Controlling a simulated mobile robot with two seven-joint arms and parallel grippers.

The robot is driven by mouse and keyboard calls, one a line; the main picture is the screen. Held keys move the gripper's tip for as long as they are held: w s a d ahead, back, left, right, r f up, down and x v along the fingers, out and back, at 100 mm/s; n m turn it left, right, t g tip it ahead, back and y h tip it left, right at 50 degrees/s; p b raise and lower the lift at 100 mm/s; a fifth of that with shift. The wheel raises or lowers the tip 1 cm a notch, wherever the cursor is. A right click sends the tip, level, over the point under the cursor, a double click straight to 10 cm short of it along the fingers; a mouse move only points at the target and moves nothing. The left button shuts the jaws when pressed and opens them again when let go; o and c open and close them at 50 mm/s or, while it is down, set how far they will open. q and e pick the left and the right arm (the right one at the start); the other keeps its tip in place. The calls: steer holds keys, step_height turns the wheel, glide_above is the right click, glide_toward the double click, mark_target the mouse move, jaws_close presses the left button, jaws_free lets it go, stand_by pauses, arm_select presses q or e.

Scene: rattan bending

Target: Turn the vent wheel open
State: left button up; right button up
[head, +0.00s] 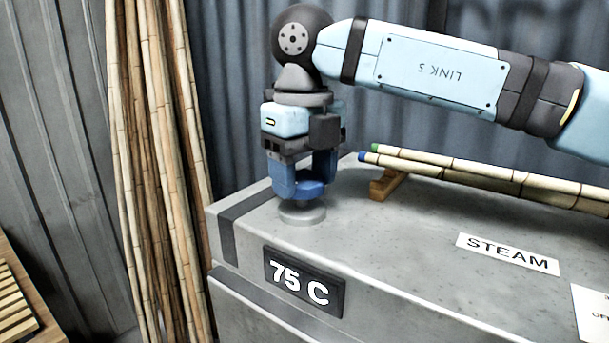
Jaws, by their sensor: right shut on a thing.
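The vent wheel (310,189) is a small blue part on a round grey base (302,214), on top of the grey steam box (400,235) near its left end. My right gripper (303,178) points straight down over it and is shut on it. The fingers are blue too and hide much of the wheel, so its turned angle cannot be told. My left gripper is out of view.
A dark plate (303,282) reading "75 C" is on the box front. Bamboo poles with green and blue ends (460,173) lie on a wooden rest (388,185) behind. Tall poles (158,150) lean at left against the corrugated wall. A slatted wooden piece (20,300) is at lower left.

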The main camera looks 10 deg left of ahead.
mark_target(305, 179)
steer(key=shift+r, duration=0.1)
stand_by(0.4)
steer(key=o, duration=0.9)
step_height(305, 179, up, 14)
steer(key=shift+f+p, duration=0.15)
steer(key=shift+p, duration=0.75)
